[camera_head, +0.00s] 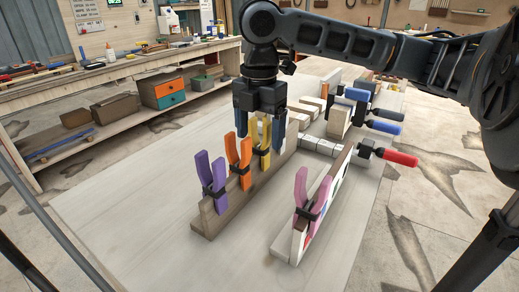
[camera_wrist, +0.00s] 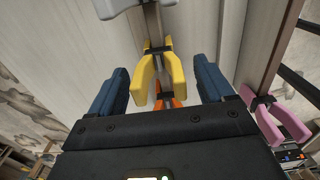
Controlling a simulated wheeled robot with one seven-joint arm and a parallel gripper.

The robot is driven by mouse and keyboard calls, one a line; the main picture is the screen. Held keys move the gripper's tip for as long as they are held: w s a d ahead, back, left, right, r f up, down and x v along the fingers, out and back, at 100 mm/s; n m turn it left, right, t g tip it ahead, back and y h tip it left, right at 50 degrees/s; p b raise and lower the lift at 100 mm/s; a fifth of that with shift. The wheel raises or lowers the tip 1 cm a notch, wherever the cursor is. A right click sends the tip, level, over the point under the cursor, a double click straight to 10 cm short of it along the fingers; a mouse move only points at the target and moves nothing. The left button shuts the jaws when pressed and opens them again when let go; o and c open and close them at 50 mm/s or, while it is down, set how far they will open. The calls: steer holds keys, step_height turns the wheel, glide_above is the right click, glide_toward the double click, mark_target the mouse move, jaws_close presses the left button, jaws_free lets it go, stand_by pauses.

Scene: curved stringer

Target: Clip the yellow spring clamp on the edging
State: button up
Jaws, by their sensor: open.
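The yellow spring clamp (camera_head: 265,133) sits with its handles up on a wooden rail (camera_head: 228,211), behind an orange clamp (camera_head: 239,158) and a purple clamp (camera_head: 212,175). My gripper (camera_head: 260,138) points down over it, open, with a blue finger on each side. In the wrist view the yellow clamp (camera_wrist: 149,76) lies between the spread fingers (camera_wrist: 160,80), with visible gaps to both. A pale curved strip (camera_head: 301,240) to the right, which may be the edging, carries a pink clamp (camera_head: 304,196). The yellow clamp's jaws are mostly hidden.
Bar clamps with red (camera_head: 401,158) and blue (camera_head: 385,127) handles stick out to the right of the strip. Pale blocks (camera_head: 320,145) lie between rail and strip. The grey tabletop (camera_head: 130,215) is clear at front left. A workbench (camera_head: 120,75) stands behind.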

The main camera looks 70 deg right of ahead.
steer(key=shift+f, duration=0.9)
steer(key=c, duration=1.3)
